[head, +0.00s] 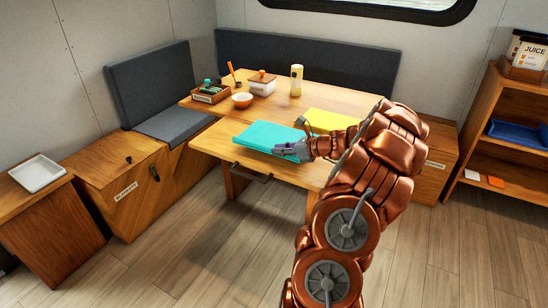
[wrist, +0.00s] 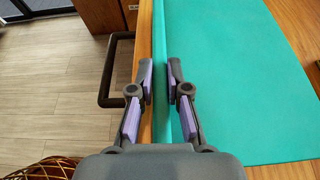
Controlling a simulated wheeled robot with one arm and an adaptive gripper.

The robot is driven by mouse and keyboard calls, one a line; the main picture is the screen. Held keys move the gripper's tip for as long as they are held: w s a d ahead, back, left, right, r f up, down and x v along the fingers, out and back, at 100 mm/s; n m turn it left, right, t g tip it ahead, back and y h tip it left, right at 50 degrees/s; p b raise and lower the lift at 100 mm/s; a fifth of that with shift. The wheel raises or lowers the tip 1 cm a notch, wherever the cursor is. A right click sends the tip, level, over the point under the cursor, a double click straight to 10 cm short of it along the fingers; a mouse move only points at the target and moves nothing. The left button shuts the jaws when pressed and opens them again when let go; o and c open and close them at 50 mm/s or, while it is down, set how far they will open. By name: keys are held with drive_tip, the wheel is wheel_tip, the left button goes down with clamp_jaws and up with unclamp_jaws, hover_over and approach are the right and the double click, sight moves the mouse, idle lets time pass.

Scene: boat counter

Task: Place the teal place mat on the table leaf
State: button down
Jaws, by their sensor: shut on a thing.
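The teal place mat (head: 265,134) lies flat over the front part of the table, the leaf (head: 208,141). I cannot tell whether it rests fully on the wood. In the wrist view the mat (wrist: 235,70) fills the right side, its near edge running between my fingers. My gripper (head: 288,148) is at the mat's right front edge in the head view. In the wrist view my gripper (wrist: 161,78) has its purple-padded fingers on either side of that edge, shut on it. The leaf's wooden edge (wrist: 146,115) shows just left of the mat.
A yellow mat (head: 330,121) lies right of the teal one. A bowl (head: 242,100), a caddy (head: 210,92), a lidded box (head: 262,84) and a yellow bottle (head: 296,80) stand farther back. A dark handle (head: 252,176) juts from the leaf's front. Benches flank the table.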

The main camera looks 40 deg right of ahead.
sight(274, 164)
drive_tip(key=shift+w+a, duration=0.35)
drive_tip(key=shift+w, duration=0.4)
drive_tip(key=shift+w+a+f, duration=0.1)
drive_tip(key=shift+w+f, duration=0.1)
drive_tip(key=shift+f, duration=0.75)
drive_tip(key=shift+w+f, duration=0.15)
drive_tip(key=shift+f, duration=0.75)
drive_tip(key=c, duration=1.1)
unclamp_jaws()
drive_tip(key=shift+f, duration=0.1)
drive_tip(key=shift+c, duration=0.2)
